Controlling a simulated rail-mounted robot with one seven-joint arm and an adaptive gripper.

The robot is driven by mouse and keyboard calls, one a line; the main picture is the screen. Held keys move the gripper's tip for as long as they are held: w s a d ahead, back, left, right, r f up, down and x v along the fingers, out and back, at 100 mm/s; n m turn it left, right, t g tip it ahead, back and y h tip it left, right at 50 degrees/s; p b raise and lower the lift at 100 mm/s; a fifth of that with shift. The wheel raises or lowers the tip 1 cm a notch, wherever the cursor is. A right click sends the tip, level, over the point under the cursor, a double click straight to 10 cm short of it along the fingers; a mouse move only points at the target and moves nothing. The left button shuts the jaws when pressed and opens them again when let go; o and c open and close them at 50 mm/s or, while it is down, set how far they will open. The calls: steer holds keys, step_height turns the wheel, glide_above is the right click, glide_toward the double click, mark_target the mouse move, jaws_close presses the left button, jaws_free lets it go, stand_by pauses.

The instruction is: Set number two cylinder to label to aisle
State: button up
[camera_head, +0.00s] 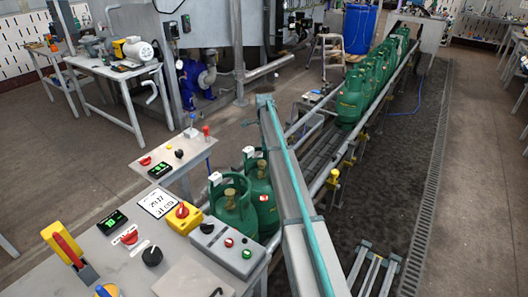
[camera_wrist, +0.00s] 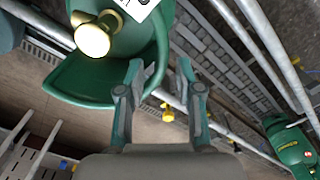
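Two green cylinders stand close together on the near part of the conveyor: a front one (camera_head: 232,212) and one just behind it (camera_head: 259,180). Each has a brass valve and a white tag on its collar. In the wrist view a green cylinder (camera_wrist: 85,80) fills the upper left, with its brass valve (camera_wrist: 95,36) and part of a white label (camera_wrist: 138,5) bearing a dark mark cut off by the frame. My gripper (camera_wrist: 159,70) has its fingers apart beside that collar; the left finger overlaps its edge. I cannot tell whether they touch. My gripper is not discernible in the head view.
A row of green cylinders (camera_head: 372,75) stands farther up the conveyor (camera_head: 322,150). A control panel (camera_head: 135,240) with buttons and displays is at lower left. A blue drum (camera_head: 360,28) is at the back. The aisle floor (camera_head: 468,170) at right is clear.

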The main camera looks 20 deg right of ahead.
step_height(320, 180, up, 6)
steer(key=shift+f, duration=0.1)
stand_by(0.5)
